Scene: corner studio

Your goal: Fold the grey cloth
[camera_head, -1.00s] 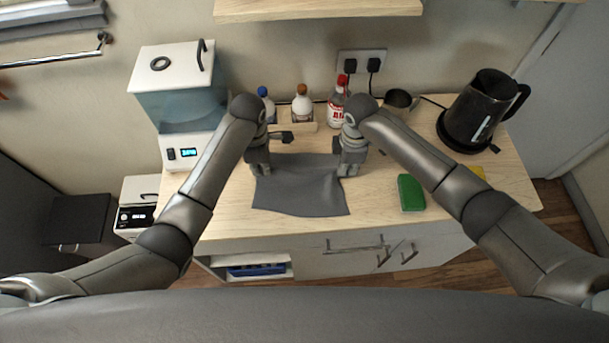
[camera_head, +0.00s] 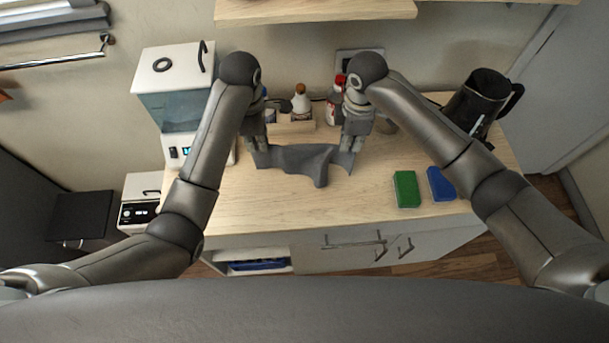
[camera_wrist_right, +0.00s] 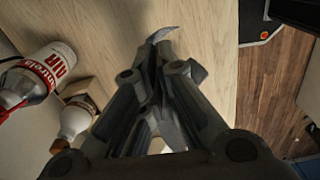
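The grey cloth (camera_head: 308,160) is bunched and stretched between my two grippers over the back half of the counter, with a fold drooping toward the front in its middle. My left gripper (camera_head: 260,150) is shut on its left end, and my right gripper (camera_head: 349,150) is shut on its right end. In the right wrist view, the right gripper's fingers (camera_wrist_right: 165,70) are close together with grey cloth (camera_wrist_right: 162,35) showing past the tips. The cloth looks raised off the counter, but how far is hard to tell.
Bottles (camera_head: 301,100) stand behind the cloth; a red-and-white bottle (camera_wrist_right: 37,77) shows in the right wrist view. A white-lidded water tank (camera_head: 172,85) is left, a black kettle (camera_head: 478,100) right. Green (camera_head: 407,189) and blue (camera_head: 441,184) sponges lie at right. The front counter is clear.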

